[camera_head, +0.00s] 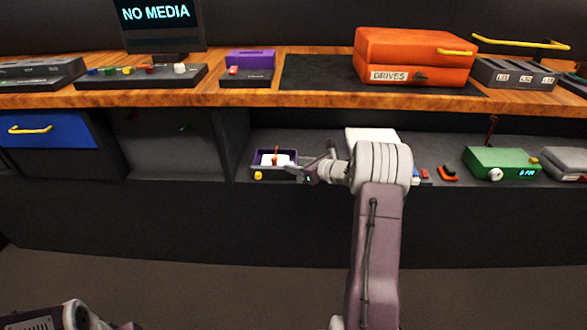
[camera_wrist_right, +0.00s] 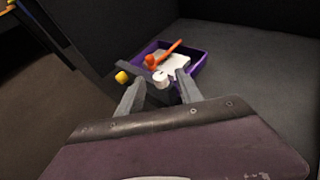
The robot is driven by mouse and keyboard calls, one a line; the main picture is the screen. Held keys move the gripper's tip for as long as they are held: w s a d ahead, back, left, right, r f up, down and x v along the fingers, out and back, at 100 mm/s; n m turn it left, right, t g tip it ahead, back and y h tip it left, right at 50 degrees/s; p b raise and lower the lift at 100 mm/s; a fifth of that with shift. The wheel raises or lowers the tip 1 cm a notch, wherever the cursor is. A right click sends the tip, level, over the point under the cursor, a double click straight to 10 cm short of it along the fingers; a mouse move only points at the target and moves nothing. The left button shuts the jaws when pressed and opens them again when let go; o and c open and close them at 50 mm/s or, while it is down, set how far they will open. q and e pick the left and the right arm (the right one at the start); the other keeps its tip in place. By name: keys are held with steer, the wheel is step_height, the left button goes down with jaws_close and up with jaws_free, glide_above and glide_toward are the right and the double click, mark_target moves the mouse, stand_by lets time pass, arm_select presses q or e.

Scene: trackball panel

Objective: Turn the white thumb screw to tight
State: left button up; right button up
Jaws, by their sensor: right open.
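The white thumb screw (camera_wrist_right: 161,79) is a small white knob on the near side of a purple-rimmed box (camera_wrist_right: 190,66), beside a yellow knob (camera_wrist_right: 122,77). The box also holds a white block and an orange lever (camera_wrist_right: 163,53). In the head view the box (camera_head: 254,161) is on the lower shelf, and my gripper hides the screw. My right gripper (camera_wrist_right: 159,77) is open, its fingers on either side of the screw; contact cannot be told. It also shows in the head view (camera_head: 311,168), at the box's right edge. Only part of my left arm shows at lower left.
A green device (camera_head: 489,162) with a white knob stands farther right on the shelf. A white object (camera_head: 370,134) is partly hidden behind my right arm. A dark divider (camera_head: 230,145) stands left of the box. The wooden counter (camera_head: 250,98) overhangs above, with an orange drives case (camera_head: 412,58).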

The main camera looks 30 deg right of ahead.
steer(key=shift+x, duration=1)
